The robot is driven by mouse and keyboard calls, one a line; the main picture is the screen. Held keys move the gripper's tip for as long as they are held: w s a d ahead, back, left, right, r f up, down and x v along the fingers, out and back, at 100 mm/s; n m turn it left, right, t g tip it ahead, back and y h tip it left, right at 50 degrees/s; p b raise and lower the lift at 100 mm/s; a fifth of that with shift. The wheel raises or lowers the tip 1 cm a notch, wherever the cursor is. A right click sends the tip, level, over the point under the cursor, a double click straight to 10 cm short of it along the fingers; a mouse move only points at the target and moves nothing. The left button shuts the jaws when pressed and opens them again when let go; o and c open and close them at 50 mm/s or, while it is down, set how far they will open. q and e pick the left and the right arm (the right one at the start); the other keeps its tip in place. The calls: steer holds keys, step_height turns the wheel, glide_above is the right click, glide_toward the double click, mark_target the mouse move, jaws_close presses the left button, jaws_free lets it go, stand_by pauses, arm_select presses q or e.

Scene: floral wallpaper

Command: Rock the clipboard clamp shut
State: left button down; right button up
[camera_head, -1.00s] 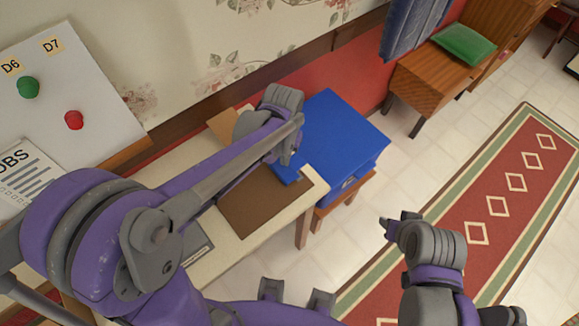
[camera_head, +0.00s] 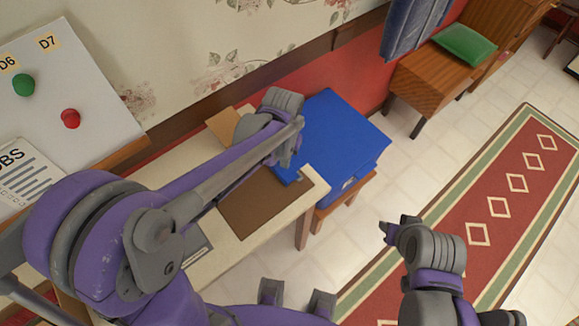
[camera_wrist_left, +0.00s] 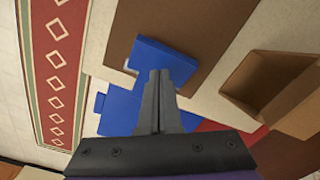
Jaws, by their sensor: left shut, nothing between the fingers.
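The clipboard is a flat brown board (camera_head: 258,208) on the cream table; it also shows at the top of the left wrist view (camera_wrist_left: 185,30). A blue clamp (camera_wrist_left: 148,52) sits at the board's edge in the left wrist view. In the head view it blends with the blue box behind. My left gripper (camera_wrist_left: 160,74) is shut and empty, its fingertips overlapping the clamp's lower edge in the wrist view; I cannot tell whether they touch it. In the head view the left wrist hides much of this spot. My right gripper (camera_head: 388,230) is away from the table, over the floor.
A blue box (camera_head: 340,135) stands on a wooden stool beyond the table's end. An open cardboard box (camera_wrist_left: 268,85) stands beside the board. A whiteboard (camera_head: 75,85) with red and green magnets is at the left. Open floor and a red runner (camera_head: 490,205) lie right.

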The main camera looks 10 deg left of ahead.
arm_select(q)
steer(key=shift+f+b, duration=0.6)
steer(key=shift+f, duration=0.35)
arm_select(e)
steer(key=shift+s+f, duration=0.25)
steer(key=shift+f, duration=0.55)
arm_select(q)
steer(key=shift+r, duration=0.15)
arm_select(e)
steer(key=shift+r, duration=0.15)
arm_select(q)
steer(key=shift+r+p, duration=1.95)
steer(key=shift+r, duration=1.5)
arm_select(e)
steer(key=r, duration=0.1)
steer(key=w+r, duration=0.1)
steer(key=r, duration=0.2)
steer(key=shift+w+r, duration=0.4)
arm_select(q)
steer(key=s+a+r+t, duration=0.1)
steer(key=s+a+t, duration=0.1)
steer(key=s, duration=0.4)
steer(key=s+a+r+n+t, duration=0.1)
steer(key=s+a+r+t, duration=0.1)
steer(key=s, duration=0.5)
steer(key=a+t, duration=0.1)
steer(key=a, duration=0.1)
steer(key=shift+a+n+t, duration=0.3)
